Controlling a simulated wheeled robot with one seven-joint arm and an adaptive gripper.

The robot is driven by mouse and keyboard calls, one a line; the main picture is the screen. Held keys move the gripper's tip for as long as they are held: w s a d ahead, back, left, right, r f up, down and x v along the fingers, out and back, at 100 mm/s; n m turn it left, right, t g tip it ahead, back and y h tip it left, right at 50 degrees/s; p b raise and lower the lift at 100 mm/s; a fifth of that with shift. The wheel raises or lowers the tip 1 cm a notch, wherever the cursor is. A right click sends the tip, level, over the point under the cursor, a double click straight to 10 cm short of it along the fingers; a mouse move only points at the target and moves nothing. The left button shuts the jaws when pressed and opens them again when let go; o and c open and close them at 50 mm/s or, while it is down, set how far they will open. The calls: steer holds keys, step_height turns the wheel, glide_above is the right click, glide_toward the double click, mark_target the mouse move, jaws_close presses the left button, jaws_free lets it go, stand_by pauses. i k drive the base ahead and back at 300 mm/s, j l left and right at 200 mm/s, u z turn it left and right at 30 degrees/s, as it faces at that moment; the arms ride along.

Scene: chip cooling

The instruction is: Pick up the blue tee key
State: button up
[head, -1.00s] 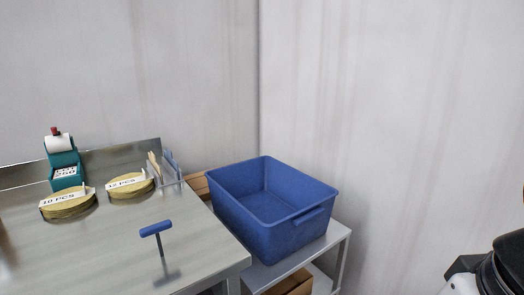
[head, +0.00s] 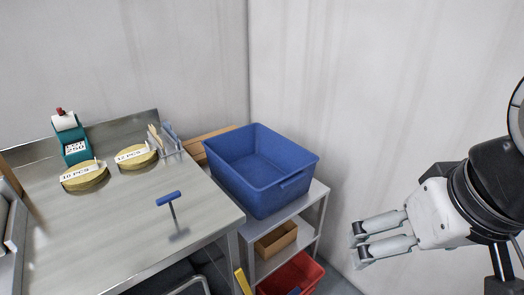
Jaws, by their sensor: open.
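The blue tee key (head: 169,199) stands upright on the steel table (head: 120,231), toward its right side. Its blue crossbar handle is on top and a thin dark shaft runs down to the table. My gripper (head: 359,244) is at the right of the head view, in front of the pale wall. Its two grey fingers point left and are apart, with nothing between them. It is well to the right of the tee key and clear of the table.
A blue bin (head: 258,175) sits on a shelf unit right of the table, between the key and my gripper. A cardboard box (head: 276,240) and red bin (head: 293,276) are below. Two labelled round stacks, a teal dispenser (head: 74,143) and a clear holder (head: 168,142) stand at the table's back.

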mark_target(168, 198)
steer(key=i+j+u, duration=0.4)
steer(key=j, duration=0.2)
steer(key=i+j+u, duration=0.45)
steer(key=k+j, duration=0.1)
steer(key=j, duration=0.05)
